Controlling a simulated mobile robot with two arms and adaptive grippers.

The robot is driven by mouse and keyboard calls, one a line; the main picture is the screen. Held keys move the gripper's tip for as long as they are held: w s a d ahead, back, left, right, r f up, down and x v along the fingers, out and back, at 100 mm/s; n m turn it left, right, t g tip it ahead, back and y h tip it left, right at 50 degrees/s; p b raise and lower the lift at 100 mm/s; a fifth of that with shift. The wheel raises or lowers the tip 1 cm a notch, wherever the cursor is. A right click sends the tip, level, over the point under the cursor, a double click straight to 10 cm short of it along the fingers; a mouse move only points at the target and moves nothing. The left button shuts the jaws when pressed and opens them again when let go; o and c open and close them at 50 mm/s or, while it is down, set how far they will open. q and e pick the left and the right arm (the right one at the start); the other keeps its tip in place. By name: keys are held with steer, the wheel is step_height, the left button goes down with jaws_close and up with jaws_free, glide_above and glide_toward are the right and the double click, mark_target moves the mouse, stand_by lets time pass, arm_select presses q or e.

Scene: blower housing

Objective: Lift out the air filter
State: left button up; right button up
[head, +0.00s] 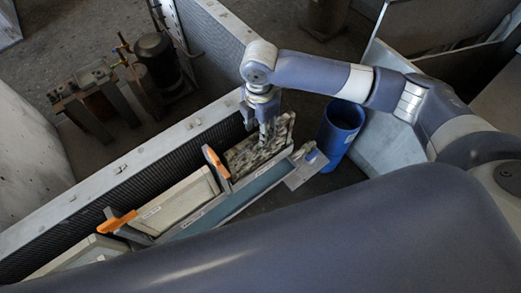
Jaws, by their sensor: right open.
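The air filter (247,155) appears to be the mottled, dirty panel at the right end of a long open housing (130,165). My right gripper (268,138) comes down from above at the right part of this panel. Its fingers are open. They overlap the panel in the picture, and I cannot tell whether they touch it. The panel's lower part is hidden inside the housing. My left gripper is not in view.
Orange-handled latches (216,163) stand along the housing, beside pale panels (180,203). A teal front rail (238,192) runs along the near side. A blue bin (341,132) stands to the right. A motor (156,62) is behind the housing.

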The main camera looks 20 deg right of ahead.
steer(key=shift+f, duration=0.45)
steer(key=p, duration=0.1)
glide_above(261, 152)
steer(key=w, duration=0.1)
step_height(261, 152, down, 5)
steer(key=shift+w+d+r, duration=0.15)
steer(key=shift+r, duration=0.05)
steer(key=c, duration=0.9)
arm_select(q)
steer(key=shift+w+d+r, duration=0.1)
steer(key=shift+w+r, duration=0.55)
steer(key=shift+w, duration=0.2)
arm_select(e)
jaws_close()
